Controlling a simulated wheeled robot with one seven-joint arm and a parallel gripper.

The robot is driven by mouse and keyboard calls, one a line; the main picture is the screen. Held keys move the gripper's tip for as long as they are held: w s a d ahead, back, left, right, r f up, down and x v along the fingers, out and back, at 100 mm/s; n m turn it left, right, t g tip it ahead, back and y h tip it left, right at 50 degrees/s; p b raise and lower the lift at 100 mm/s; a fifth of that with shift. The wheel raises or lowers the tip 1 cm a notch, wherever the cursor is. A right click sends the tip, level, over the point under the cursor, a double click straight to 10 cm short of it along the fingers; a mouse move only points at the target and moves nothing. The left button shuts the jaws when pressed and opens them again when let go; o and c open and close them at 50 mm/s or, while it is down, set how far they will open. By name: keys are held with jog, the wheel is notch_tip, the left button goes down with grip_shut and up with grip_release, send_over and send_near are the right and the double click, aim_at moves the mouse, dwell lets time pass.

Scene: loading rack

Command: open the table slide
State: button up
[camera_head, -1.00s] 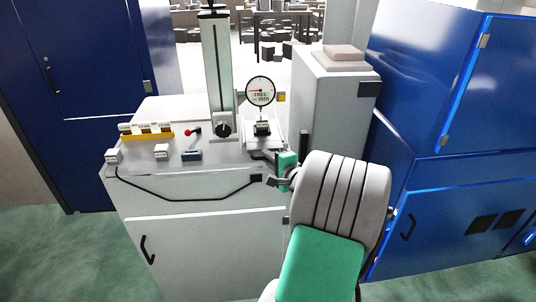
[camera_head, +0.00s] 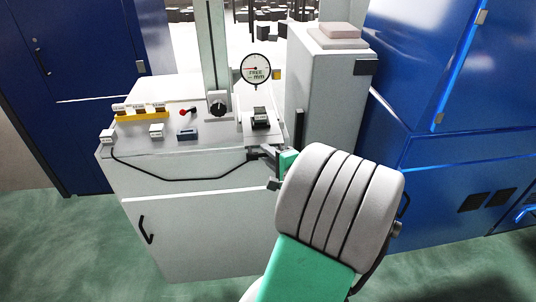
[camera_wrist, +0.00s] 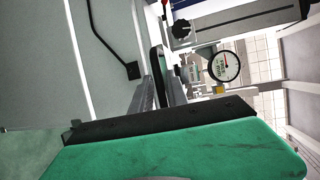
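The small table slide (camera_head: 258,129) sits under the round dial gauge (camera_head: 256,69), at the right front of the grey bench top. A dark block rests on the slide. My gripper (camera_head: 269,168) is at the bench's front edge just below the slide, partly hidden by my wrist. In the wrist view my gripper's grey fingers (camera_wrist: 160,96) point in from the green palm and look apart, with a black upright bar (camera_wrist: 157,68) between them, seemingly the slide's handle. I cannot tell whether they touch it.
A tall grey box (camera_head: 329,95) stands right of the slide, close to my wrist. A blue cabinet (camera_head: 440,150) is further right. Small blocks, a red-tipped lever (camera_head: 187,111) and a yellow rack (camera_head: 142,116) occupy the bench's left. A black cable (camera_head: 180,179) hangs along its front.

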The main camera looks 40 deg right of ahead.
jog(key=b+v, duration=0.1)
jog(key=v, duration=0.6)
jog(key=shift+s+a+r, duration=0.15)
jog(key=shift+s, duration=0.2)
jog(key=w+a+f+n+g+y, duration=0.35)
jog(key=a+n, duration=0.25)
jog(key=a, duration=0.2)
jog(key=w+a+f+n+g+y, duration=0.2)
jog(key=a+f+n+g, duration=0.3)
jog(key=a, duration=0.4)
jog(key=s+a+r+n+g+h, duration=0.2)
jog(key=s+a+n, duration=0.4)
jog(key=a+n, duration=0.4)
jog(key=shift+s+a+r+g, duration=0.35)
jog(key=shift+a+r+g, duration=0.15)
jog(key=shift+g, duration=0.25)
